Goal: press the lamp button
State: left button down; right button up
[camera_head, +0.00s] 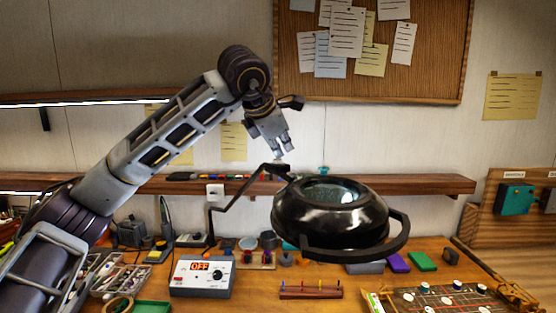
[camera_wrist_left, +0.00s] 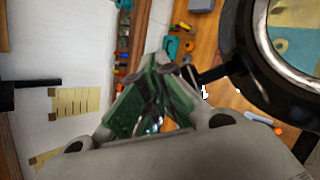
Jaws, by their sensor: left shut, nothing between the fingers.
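The black magnifier lamp (camera_head: 335,215) hangs over the workbench on a thin bent arm, its round lens facing up toward me. In the left wrist view, part of its dark ring and lens (camera_wrist_left: 285,50) fills the upper right corner. I cannot clearly make out the lamp's button in either view. My left gripper (camera_head: 284,150) is shut and empty. It points down, above and to the left of the lamp head, near the top of the lamp's arm; I cannot tell the exact gap. Its fingers (camera_wrist_left: 160,65) also show in the left wrist view. My right gripper is not in view.
A box reading OFF (camera_head: 200,277) stands on the workbench (camera_head: 255,296), with small tools and parts around it. A wooden shelf (camera_head: 430,184) runs along the wall behind the lamp. A corkboard (camera_head: 440,60) hangs above. The air above the lamp is clear.

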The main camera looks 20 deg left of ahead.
pick_arm(q)
jog(key=shift+f, duration=0.15)
dwell(0.4)
jog(key=shift+r+p, duration=0.6)
jog(key=shift+r, duration=0.4)
jog(key=shift+r+p, duration=2.15)
jog(key=shift+r, duration=0.85)
